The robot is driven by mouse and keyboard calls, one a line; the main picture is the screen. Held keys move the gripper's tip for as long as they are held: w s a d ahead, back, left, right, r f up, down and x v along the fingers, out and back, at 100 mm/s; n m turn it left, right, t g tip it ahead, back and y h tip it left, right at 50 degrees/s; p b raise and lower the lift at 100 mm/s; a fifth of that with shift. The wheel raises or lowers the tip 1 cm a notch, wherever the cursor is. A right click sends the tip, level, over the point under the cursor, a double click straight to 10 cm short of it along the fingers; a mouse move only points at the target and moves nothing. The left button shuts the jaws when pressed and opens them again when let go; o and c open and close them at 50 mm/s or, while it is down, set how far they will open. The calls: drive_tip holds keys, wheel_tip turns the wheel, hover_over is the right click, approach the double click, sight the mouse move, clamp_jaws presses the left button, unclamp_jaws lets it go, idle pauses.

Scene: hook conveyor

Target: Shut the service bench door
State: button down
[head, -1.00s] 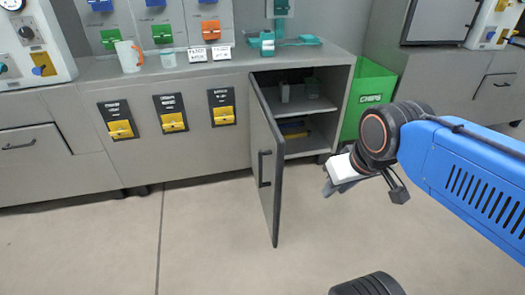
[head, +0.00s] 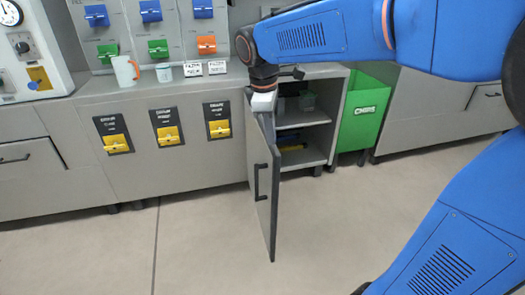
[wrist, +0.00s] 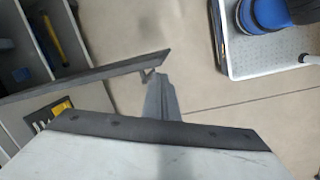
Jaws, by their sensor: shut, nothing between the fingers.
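The service bench door (head: 262,185) stands wide open, sticking out from the bench front, with its black handle (head: 257,182) on the left face. In the head view my gripper (head: 262,110) is over the door's upper part, and its fingertips are hard to make out. In the wrist view the shut, empty fingers (wrist: 161,98) point down beside the door's dark top edge (wrist: 95,75), on the handle side near the free end. Whether they touch the door I cannot tell. The open cupboard (head: 305,118) shows shelves with a few small items.
The service bench (head: 185,185) has yellow switches along its front, with a mug (head: 125,71) and small labels on top. A green chips bin (head: 364,112) stands right of the cupboard. The floor (head: 200,245) before the bench is clear.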

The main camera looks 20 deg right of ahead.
drive_tip(key=w+a+f+n+h, duration=0.1)
drive_tip(key=w+a+f+n, duration=0.1)
drive_tip(key=w+a+n, duration=0.45)
drive_tip(key=w+d+f+m, duration=0.1)
drive_tip(key=d+f+m, duration=0.1)
drive_tip(key=d+f, duration=0.4)
drive_tip(key=shift+f+g, duration=0.4)
drive_tip(key=shift+f, duration=1.25)
drive_tip(key=shift+w+d, duration=0.1)
drive_tip(key=shift+d, duration=0.1)
